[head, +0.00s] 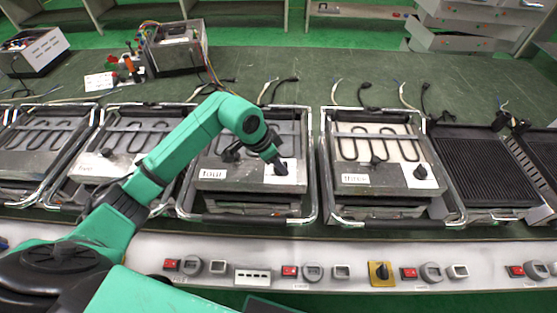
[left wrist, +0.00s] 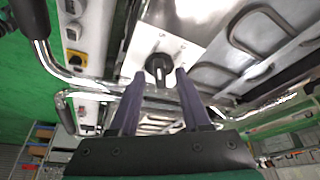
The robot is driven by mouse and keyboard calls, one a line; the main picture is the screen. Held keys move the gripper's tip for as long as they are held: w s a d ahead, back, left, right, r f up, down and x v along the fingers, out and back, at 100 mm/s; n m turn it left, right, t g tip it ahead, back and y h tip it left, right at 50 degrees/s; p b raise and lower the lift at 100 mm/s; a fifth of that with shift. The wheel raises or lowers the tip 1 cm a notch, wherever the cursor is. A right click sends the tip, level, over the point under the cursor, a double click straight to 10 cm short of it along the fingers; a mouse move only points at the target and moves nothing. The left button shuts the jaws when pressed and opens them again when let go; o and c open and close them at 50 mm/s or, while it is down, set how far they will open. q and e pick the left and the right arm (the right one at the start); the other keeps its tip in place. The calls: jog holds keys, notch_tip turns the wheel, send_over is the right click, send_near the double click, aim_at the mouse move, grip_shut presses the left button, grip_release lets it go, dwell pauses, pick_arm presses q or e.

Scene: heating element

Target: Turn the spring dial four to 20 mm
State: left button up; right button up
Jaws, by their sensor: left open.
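The heating unit labelled "four" (head: 212,174) stands in the middle of the bench in a chrome frame. Its black spring dial (head: 281,169) sits on a white plate at the front right of the unit, partly covered by my gripper. My left gripper (head: 277,161) is right at this dial, reaching in from the upper left. In the left wrist view the dial (left wrist: 158,66) shows between the tips of the two open fingers (left wrist: 159,74). I cannot tell whether the fingers touch it. The dial's scale is too small to read. My right gripper is not in view.
Unit "three" (head: 355,178) with its own dial (head: 420,173) stands to the right, and a ribbed grill (head: 480,165) beyond it. More heating units stand left. A front panel (head: 330,262) carries red switches and a yellow-plated knob (head: 381,273). Loose cables lie behind the units.

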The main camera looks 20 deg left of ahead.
pick_arm(q)
grip_shut()
